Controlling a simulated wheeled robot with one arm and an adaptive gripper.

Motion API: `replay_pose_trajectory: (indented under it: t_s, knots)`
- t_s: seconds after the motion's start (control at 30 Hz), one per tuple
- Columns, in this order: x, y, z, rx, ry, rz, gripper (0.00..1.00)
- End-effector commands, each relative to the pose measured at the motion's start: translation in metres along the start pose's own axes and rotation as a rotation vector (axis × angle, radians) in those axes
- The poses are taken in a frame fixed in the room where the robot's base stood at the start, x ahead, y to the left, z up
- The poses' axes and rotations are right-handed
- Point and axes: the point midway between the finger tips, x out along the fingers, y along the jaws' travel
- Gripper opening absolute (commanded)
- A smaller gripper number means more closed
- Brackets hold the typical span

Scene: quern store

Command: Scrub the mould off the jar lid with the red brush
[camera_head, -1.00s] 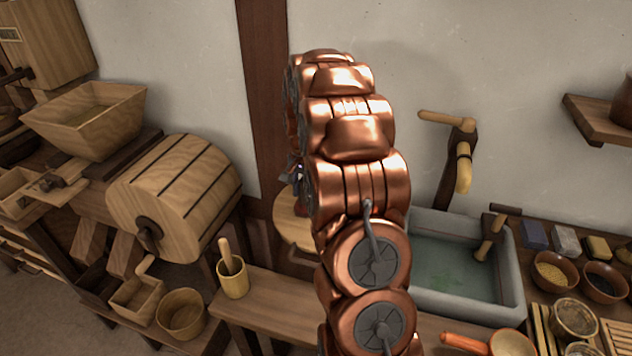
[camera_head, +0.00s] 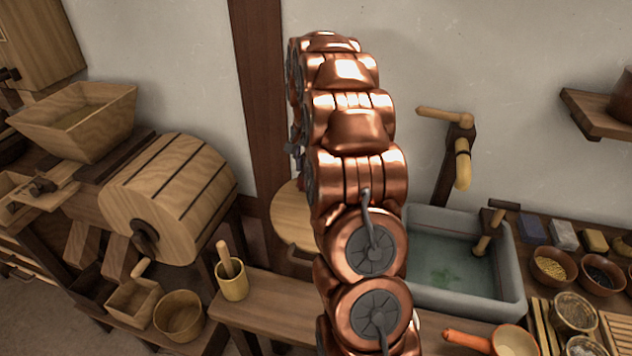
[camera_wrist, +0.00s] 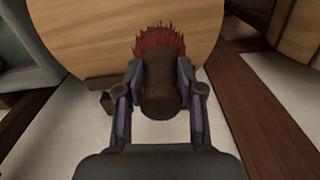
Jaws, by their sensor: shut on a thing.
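My gripper (camera_wrist: 158,90) is shut on the dark brown handle of the red brush (camera_wrist: 158,45), whose bristles point away from me. The bristles overlap the lower part of a large round pale wooden disc, the jar lid (camera_wrist: 95,30), in the wrist view. I cannot tell whether they touch it. No mould shows on the visible part of its face. In the head view the lid (camera_head: 289,212) stands by the wall post, partly behind my copper arm. The arm hides most of my gripper there, and the brush is not clear.
A wooden drum (camera_head: 165,200) and a cup with a pestle (camera_head: 232,284) stand left. Bowls (camera_head: 553,268) and blocks crowd the right.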

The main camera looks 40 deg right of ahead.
Motion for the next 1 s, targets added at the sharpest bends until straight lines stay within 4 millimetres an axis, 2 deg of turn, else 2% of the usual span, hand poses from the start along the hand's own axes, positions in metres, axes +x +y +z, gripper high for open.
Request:
replay_pose_trajectory:
  t_s: [0.2,0.4,1.0]
  knots:
    - [-0.021,-0.002,0.001,-0.003,0.003,-0.001,0.05]
    - [-0.033,-0.003,0.002,-0.005,0.000,0.000,0.05]
    - [-0.034,-0.003,0.002,-0.005,-0.001,0.000,0.05]
